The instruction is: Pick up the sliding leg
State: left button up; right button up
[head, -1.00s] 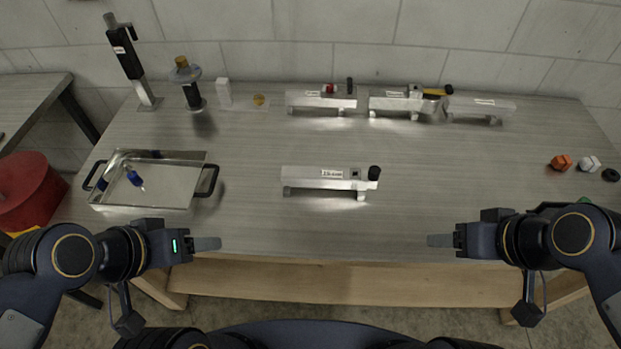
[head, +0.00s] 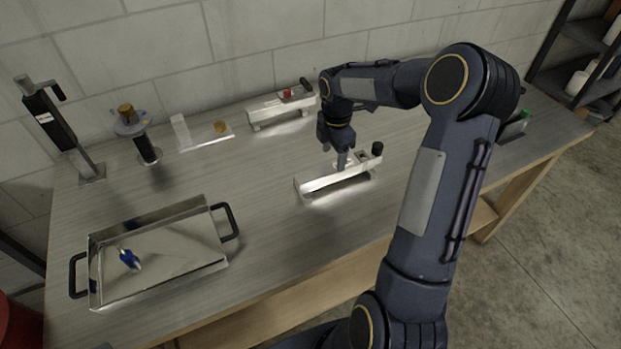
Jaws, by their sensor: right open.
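A silver bar-shaped part (head: 325,183) with short feet and a black knob at its right end lies on the middle of the bench; I take it for the sliding leg. My right gripper (head: 341,161) points down at the middle of this part, with its fingers open. The fingertips are at or just above its top; I cannot tell whether they touch it. My arm hides part of the bench behind. My left gripper is not in view.
A metal tray (head: 158,291) with black handles holds a small blue item. A similar silver part (head: 262,116) stands at the back. A tall black post (head: 61,128) and a round-flanged post (head: 146,150) stand at the back left. The bench between tray and bar is clear.

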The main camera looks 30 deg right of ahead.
aim_at(335, 173)
jog(key=shift+f, duration=0.5)
jog(key=f, duration=0.2)
jog(key=f+p, duration=0.1)
jog(key=f, duration=0.3)
jog(key=shift+s+d+f+p, duration=0.3)
jog(key=shift+s+f, duration=0.05)
jog(key=shift+f, duration=0.05)
jog(key=shift+r, duration=0.1)
grip_shut()
